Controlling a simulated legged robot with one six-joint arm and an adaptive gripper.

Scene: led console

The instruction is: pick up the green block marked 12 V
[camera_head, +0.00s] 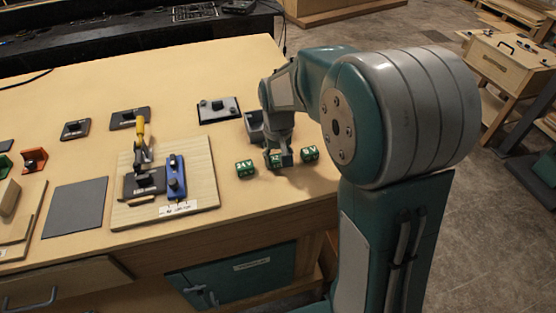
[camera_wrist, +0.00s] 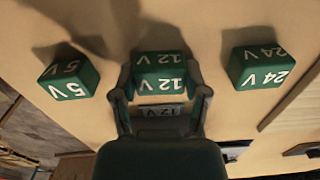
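The green block marked 12 V (camera_wrist: 160,73) is between the two fingers of my gripper (camera_wrist: 161,88) in the wrist view. The fingers lie close along its left and right sides. I cannot tell whether they press on it or leave a small gap. In the head view the 12 V block (camera_head: 282,160) is partly hidden by my gripper (camera_head: 278,154), which points down over it near the table's front edge. I cannot tell whether the block touches the table.
The green 24 V block (camera_head: 245,168) and 5 V block (camera_head: 309,153) stand on either side, close by. A grey open bin (camera_head: 255,127) stands just behind. A wooden board (camera_head: 200,197) with a blue device (camera_head: 176,178) lies to the left on the table (camera_head: 65,105).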

